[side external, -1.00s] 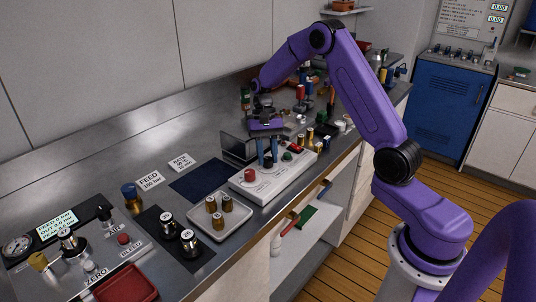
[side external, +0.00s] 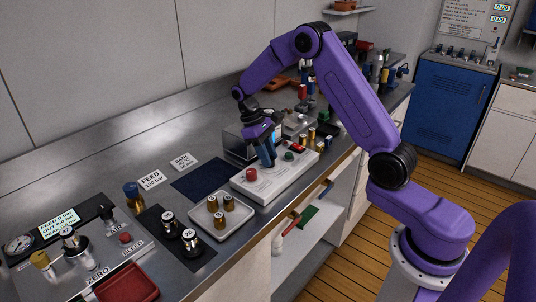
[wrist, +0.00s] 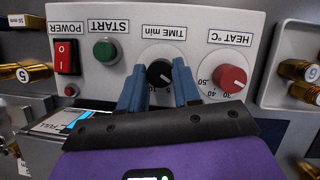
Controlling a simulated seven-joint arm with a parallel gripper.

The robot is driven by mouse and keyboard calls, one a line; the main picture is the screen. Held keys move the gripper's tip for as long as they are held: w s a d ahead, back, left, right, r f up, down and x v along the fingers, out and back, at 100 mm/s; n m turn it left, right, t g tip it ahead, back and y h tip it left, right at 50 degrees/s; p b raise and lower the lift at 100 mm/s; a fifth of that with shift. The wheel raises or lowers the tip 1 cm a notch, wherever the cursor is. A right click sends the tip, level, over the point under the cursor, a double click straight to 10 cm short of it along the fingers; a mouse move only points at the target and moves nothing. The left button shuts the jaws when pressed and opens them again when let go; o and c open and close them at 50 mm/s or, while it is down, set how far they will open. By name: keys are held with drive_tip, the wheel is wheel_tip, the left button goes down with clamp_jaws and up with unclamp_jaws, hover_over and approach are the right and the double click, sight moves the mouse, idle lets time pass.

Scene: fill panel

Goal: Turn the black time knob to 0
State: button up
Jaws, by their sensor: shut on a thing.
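The black time knob (wrist: 160,73) sits on the white control panel (wrist: 125,20) under the label "TIME min" in the wrist view, which shows the panel upside down. My gripper (wrist: 160,82) has its blue fingers on both sides of the knob and is shut on it. Part of the dial numbers is hidden by the fingers, so I cannot read the exact setting. In the side view my gripper (side external: 266,160) reaches down to the white panel (side external: 280,180); the knob is hidden there.
The red heat knob (wrist: 232,78) is beside the time knob. The green start button (wrist: 105,50) and red power switch (wrist: 66,56) are on the other side. A tray (side external: 248,222) with brass vials stands near the panel.

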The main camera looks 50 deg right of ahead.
drive_tip(key=shift+n+h, duration=0.3)
drive_tip(key=shift+n, duration=0.6)
drive_tip(key=shift+a, duration=0.1)
drive_tip(key=o, duration=1)
drive_tip(key=shift+o, duration=0.2)
drive_tip(key=shift+r, duration=0.1)
drive_tip(key=v, duration=1.7)
drive_tip(key=shift+s+a+r, duration=0.1)
drive_tip(key=shift+a+r, duration=0.05)
